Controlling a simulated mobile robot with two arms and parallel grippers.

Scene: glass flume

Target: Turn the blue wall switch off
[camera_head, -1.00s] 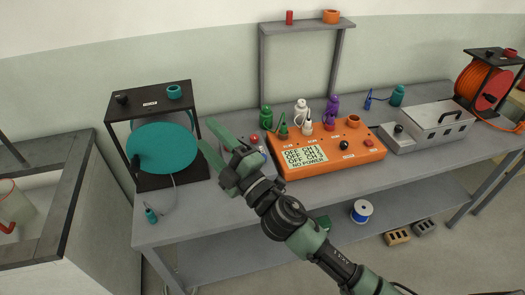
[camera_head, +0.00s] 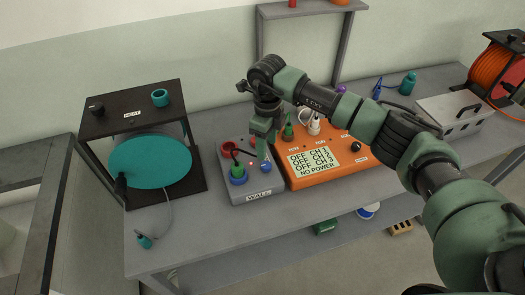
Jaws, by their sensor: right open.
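The grey box labelled WALL (camera_head: 258,195) sits on the bench left of the orange unit. A small blue switch (camera_head: 266,167) is at its right side; its on or off position cannot be told. My right gripper (camera_head: 263,150) points down just above and behind the blue switch, open and empty. Its fingers partly hide the box's back right part; contact with the switch cannot be told. My left gripper is not in view.
The box also carries a red socket (camera_head: 231,148) and a blue socket (camera_head: 238,177) with a green plug. The orange unit's display (camera_head: 314,160) reads OFF and NO POWER. A black stand with a teal disc (camera_head: 150,160) is left.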

